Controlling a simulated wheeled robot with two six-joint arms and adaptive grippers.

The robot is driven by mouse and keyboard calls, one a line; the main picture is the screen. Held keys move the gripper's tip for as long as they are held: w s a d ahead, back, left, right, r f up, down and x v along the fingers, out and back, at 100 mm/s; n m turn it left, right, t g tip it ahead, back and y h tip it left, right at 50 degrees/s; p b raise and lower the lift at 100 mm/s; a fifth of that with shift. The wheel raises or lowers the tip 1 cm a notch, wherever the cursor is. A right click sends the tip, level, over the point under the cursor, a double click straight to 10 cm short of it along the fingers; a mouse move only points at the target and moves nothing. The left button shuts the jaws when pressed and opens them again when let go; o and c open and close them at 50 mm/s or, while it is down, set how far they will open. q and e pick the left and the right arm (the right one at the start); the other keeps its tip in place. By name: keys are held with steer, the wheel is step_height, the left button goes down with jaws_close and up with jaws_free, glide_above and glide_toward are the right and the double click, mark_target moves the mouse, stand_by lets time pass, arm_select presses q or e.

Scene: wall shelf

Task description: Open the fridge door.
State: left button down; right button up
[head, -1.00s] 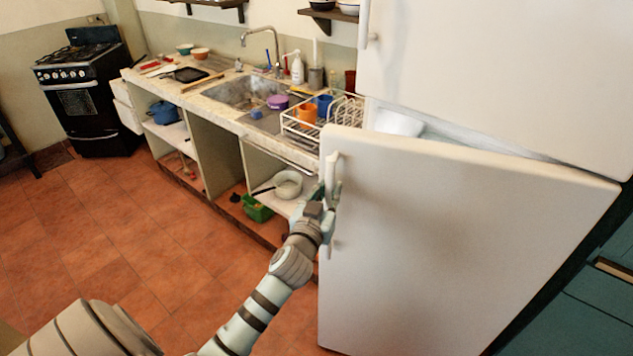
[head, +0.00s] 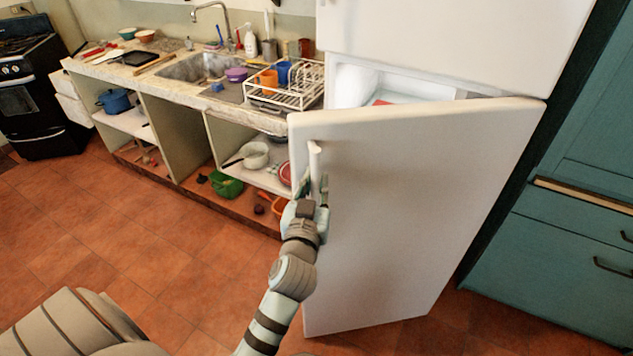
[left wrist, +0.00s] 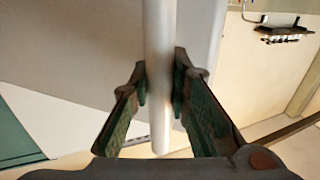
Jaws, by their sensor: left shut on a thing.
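The white fridge's lower door (head: 420,200) stands partly open, swung out toward me, with a gap at its top showing the white inside (head: 400,86). Its vertical white handle (head: 315,160) is near the door's left edge. My left gripper (head: 314,190) is shut on this handle. In the left wrist view the handle (left wrist: 160,60) runs between the two green-padded fingers of the gripper (left wrist: 160,90), which press it from both sides. The fridge's upper door (head: 450,40) is closed. My right gripper is not in view.
A counter with a sink (head: 200,68) and a dish rack (head: 290,90) stands left of the fridge, with open shelves below. A teal cabinet (head: 560,260) stands to the right. The tiled floor (head: 140,240) at the left is clear.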

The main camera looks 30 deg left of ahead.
arm_select(q)
steer(key=shift+r, duration=0.1)
steer(key=c, duration=1.5)
jaws_free()
glide_toward(321, 129)
steer(key=x, duration=0.4)
steer(key=shift+w+a, duration=0.15)
steer(key=shift+w, duration=0.1)
steer(key=shift+c, duration=0.3)
